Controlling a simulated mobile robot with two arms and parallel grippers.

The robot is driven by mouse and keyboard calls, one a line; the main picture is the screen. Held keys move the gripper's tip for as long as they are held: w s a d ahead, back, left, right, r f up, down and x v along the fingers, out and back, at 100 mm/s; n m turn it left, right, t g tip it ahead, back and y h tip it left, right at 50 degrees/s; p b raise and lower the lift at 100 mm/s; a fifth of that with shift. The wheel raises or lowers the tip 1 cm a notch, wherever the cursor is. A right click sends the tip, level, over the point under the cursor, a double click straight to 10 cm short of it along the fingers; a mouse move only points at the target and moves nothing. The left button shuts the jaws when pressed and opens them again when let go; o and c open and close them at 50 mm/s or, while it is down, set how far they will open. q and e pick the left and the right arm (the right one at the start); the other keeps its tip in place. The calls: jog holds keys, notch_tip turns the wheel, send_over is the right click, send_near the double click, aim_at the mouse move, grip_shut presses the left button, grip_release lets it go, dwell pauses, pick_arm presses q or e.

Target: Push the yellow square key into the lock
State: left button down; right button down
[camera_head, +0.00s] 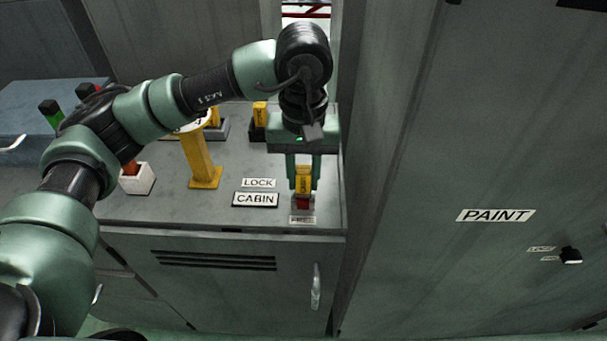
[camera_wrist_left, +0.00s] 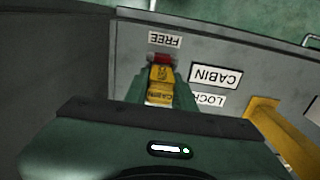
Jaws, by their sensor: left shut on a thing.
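My left gripper (camera_head: 303,172) points down over the right end of the cabinet top. It is shut on the yellow square key (camera_head: 303,182), which stands upright between the fingers. Below the key is a small lock block with a red part (camera_head: 303,202), beside a label reading FREE. In the left wrist view the key (camera_wrist_left: 160,84) shows between the green fingers, with the red part (camera_wrist_left: 161,59) at its far end. I cannot tell how deep the key sits in the lock. My right gripper is not in view.
A yellow post (camera_head: 200,160) stands to the left, near a white block (camera_head: 137,179) with a red top. Another yellow key (camera_head: 259,114) stands behind. LOCK and CABIN labels (camera_head: 256,199) lie left of the lock. A tall grey wall with a PAINT label (camera_head: 495,215) rises close on the right.

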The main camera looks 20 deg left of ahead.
pick_arm(q)
jog(key=shift+f+b, duration=0.35)
jog(key=c, duration=1.1)
grip_release()
jog(key=shift+r, duration=0.15)
notch_tip(320, 180, up, 8)
jog(key=p, duration=0.3)
jog(key=shift+p, duration=0.4)
jog(key=shift+f, duration=0.2)
